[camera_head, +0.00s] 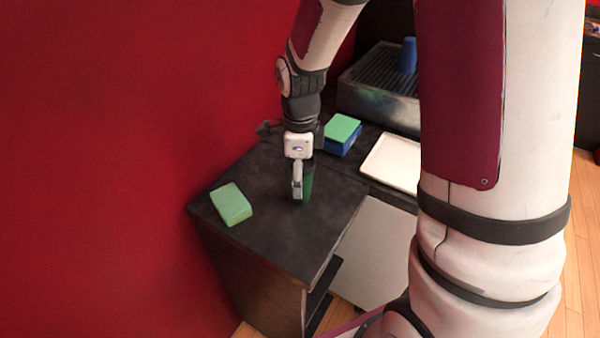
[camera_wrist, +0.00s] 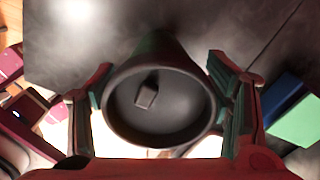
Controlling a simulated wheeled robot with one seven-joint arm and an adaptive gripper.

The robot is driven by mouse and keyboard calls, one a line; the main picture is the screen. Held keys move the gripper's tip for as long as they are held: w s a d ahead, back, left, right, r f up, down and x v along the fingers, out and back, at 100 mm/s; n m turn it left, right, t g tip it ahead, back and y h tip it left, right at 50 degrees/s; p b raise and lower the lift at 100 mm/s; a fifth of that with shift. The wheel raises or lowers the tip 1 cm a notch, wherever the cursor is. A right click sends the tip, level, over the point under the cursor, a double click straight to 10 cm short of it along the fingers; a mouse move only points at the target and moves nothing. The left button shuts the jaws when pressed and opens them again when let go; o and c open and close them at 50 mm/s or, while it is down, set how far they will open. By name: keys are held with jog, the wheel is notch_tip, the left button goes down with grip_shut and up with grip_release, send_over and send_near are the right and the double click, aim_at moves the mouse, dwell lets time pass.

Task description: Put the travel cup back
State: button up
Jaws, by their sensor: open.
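The travel cup (camera_head: 306,186) is dark green and stands upright on the dark counter (camera_head: 265,235). In the wrist view its round dark top (camera_wrist: 180,108) faces the camera, with a small block-like shape in it. I cannot tell whether that is a lid tab or something inside. My gripper (camera_head: 298,182) is above and around the cup. In the wrist view its open fingers (camera_wrist: 160,98) are on either side of the cup, with a small gap at the right. Contact at the left is hard to tell.
A green block (camera_head: 231,204) lies left of the cup. A green-topped blue block (camera_head: 341,134) lies behind it, also in the wrist view (camera_wrist: 292,112). A white tray (camera_head: 392,162) is at the right. A blue cup (camera_head: 408,55) stands on a ridged metal unit (camera_head: 375,103). A red wall borders the left.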

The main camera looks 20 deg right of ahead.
notch_tip(320, 180, up, 12)
jog(key=shift+r, duration=0.1)
jog(key=s+r+n+t, duration=0.2)
jog(key=s+r+n, duration=0.2)
jog(key=s+n, duration=0.5)
jog(key=s+r+n+t, duration=0.3)
jog(key=s+n, duration=0.7)
jog(key=n, duration=0.4)
jog(key=shift+r+n, duration=0.3)
jog(key=shift+r, duration=0.55)
